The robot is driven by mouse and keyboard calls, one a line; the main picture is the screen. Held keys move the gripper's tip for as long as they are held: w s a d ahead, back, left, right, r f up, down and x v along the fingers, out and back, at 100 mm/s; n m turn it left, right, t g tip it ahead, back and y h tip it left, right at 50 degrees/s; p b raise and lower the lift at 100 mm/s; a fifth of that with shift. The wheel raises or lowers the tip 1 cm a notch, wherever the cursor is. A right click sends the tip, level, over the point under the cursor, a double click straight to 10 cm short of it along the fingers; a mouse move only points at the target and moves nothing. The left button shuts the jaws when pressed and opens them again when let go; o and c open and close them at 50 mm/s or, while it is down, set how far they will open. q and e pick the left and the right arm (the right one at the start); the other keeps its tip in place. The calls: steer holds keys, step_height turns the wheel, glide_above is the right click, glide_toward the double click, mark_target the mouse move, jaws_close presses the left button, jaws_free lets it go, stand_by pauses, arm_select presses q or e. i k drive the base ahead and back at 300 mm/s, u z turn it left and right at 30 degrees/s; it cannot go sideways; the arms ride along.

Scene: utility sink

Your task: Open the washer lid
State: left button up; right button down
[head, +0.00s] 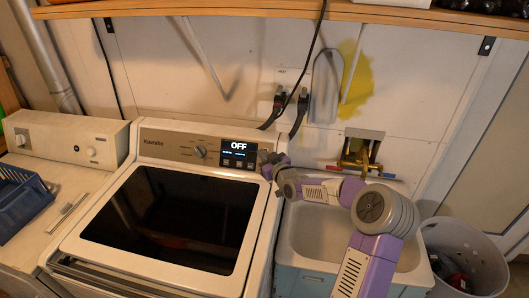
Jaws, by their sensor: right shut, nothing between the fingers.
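The washer (258,215) is a white top loader with a grey control panel (165,146), whose display reads OFF. Its lid (170,220), a dark glass panel in a white frame, lies flat and shut on top. My right gripper (268,164) is at the washer's back right corner, by the right end of the panel and display. It is shut and empty, and it looks small and partly merged with the wrist, so I cannot tell whether it touches the washer. My left gripper is not in view.
A sink (310,235) stands right of the washer, under my right arm, with a brass faucet (357,155) behind. A white basket (465,250) is at the far right. A second white machine (65,140) holding a blue basket (20,200) stands left. A wooden shelf (230,8) runs above.

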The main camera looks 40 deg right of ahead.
mark_target(194, 231)
steer(key=k, duration=1)
